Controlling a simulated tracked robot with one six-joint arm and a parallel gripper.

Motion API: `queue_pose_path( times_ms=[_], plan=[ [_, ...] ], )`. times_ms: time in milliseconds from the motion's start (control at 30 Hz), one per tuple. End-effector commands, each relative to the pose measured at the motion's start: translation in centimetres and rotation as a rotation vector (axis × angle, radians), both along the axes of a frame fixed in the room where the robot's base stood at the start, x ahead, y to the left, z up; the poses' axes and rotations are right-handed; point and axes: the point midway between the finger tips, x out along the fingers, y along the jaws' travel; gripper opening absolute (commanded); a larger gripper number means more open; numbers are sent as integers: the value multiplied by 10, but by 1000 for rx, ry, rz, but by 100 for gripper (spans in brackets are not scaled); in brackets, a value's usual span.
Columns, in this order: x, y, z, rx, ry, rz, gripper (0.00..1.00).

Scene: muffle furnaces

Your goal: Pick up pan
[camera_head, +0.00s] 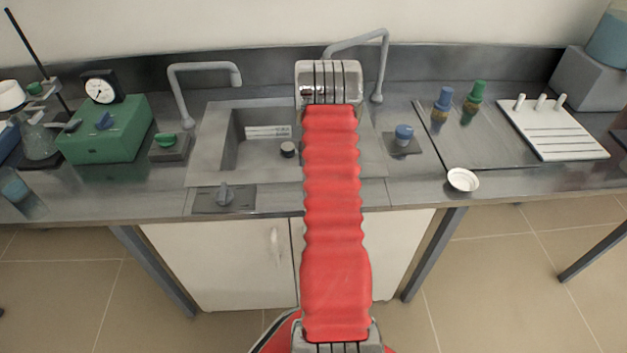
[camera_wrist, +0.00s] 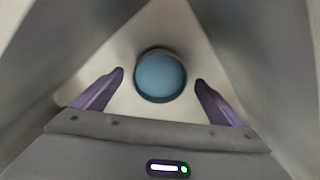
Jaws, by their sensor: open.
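A small shallow white pan (camera_head: 463,180) lies on the grey metal counter (camera_head: 410,185), near its front edge, right of the sink. In the wrist view my gripper (camera_wrist: 160,77) is open, with its two dark purple fingers spread apart. A round blue thing with a dark rim (camera_wrist: 161,76) shows between and beyond the fingers; I cannot tell what it is or how far off. The pan is not recognisable in the wrist view. In the head view my red arm stretches to the back of the sink, and my gripper's fingers are hidden.
The sink (camera_head: 227,150) has grey taps behind it. A blue knob (camera_head: 404,133) and blue and green bottle-like items (camera_head: 473,102) stand near the pan. A white pegged rack (camera_head: 555,130) lies to its right. A green box with gauge (camera_head: 105,130) stands left.

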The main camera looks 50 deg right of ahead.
Motion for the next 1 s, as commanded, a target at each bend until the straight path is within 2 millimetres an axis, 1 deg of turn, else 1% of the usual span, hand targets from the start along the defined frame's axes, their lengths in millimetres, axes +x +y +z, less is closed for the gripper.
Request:
queue_pose_path(
  times_ms=[133, 600, 667, 1000],
  plan=[
    [0, 0, -5, 0, 0, 0, 92],
    [1, 0, -5, 0, 0, 1, 92],
    [1, 0, -5, 0, 0, 1, 88],
    [1, 0, -5, 0, 0, 1, 64]
  ],
)
